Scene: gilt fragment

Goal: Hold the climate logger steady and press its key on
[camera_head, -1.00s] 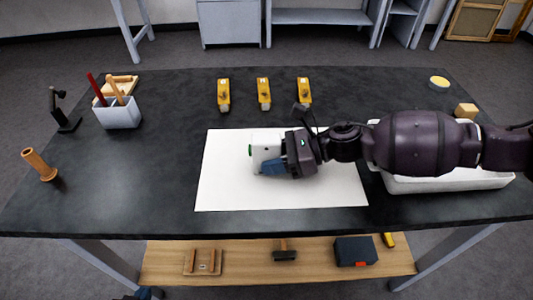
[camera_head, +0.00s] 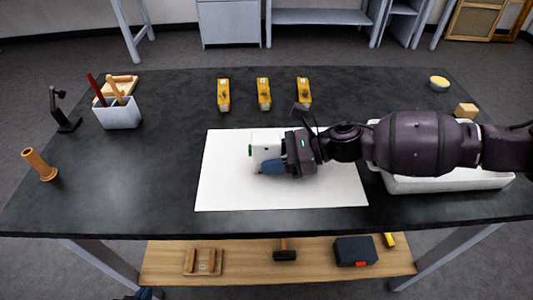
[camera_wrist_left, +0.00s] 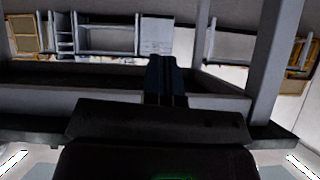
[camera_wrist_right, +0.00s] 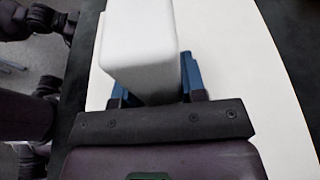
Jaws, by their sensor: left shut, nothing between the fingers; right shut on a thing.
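The climate logger (camera_head: 266,139) is a small white box with a green key (camera_head: 250,150) on its left side. It is on the white sheet (camera_head: 225,185) on the dark table. My right gripper (camera_head: 270,167) reaches in from the right and is shut on the logger. In the right wrist view the white logger (camera_wrist_right: 140,50) sits between the blue fingers, and its key is hidden there. My left gripper (camera_wrist_left: 167,75) is shut and empty in its own wrist view, in front of the table's edge and away from the logger.
Several tools lie around: three yellow devices (camera_head: 264,93) behind the sheet, a pen holder (camera_head: 118,114) and a wooden cylinder (camera_head: 39,165) at the left. A white tray (camera_head: 450,183) is at the right, partly behind my right arm. The sheet's left part is clear.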

